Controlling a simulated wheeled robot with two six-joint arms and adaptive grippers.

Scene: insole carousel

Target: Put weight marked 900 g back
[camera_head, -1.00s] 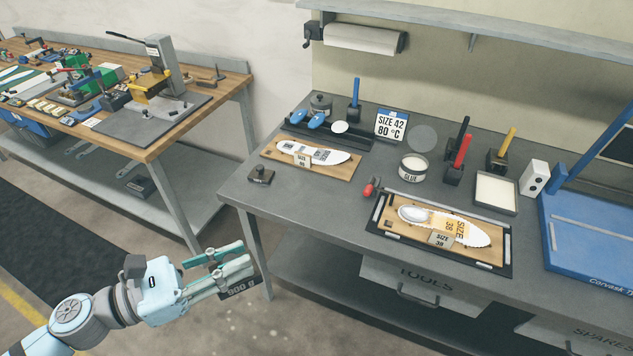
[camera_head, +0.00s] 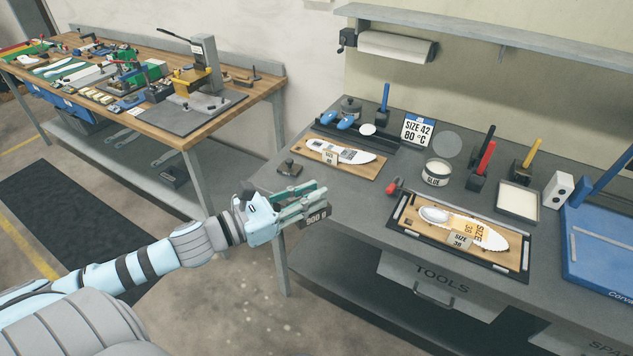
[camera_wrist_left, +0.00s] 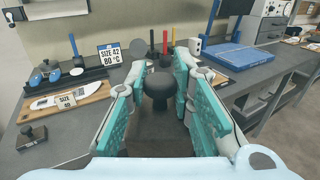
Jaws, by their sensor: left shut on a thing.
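My left gripper (camera_head: 310,200) is shut on a dark weight marked 900 g (camera_head: 317,218). It holds the weight at the left front edge of the grey workbench (camera_head: 330,222). In the left wrist view the dark knob of the weight (camera_wrist_left: 158,88) is between the teal finger pads of the left gripper (camera_wrist_left: 160,100); the weight's body below is dark and partly hidden by the fingers. A similar small dark weight with a knob (camera_head: 289,168) stands on the bench near its left edge, and shows at left in the wrist view (camera_wrist_left: 31,135). My right gripper is not in view.
A wooden board with a white insole (camera_head: 345,158) lies behind the held weight. A framed board marked SIZE 38 (camera_head: 460,238) is to the right. Bare bench top lies right of the gripper.

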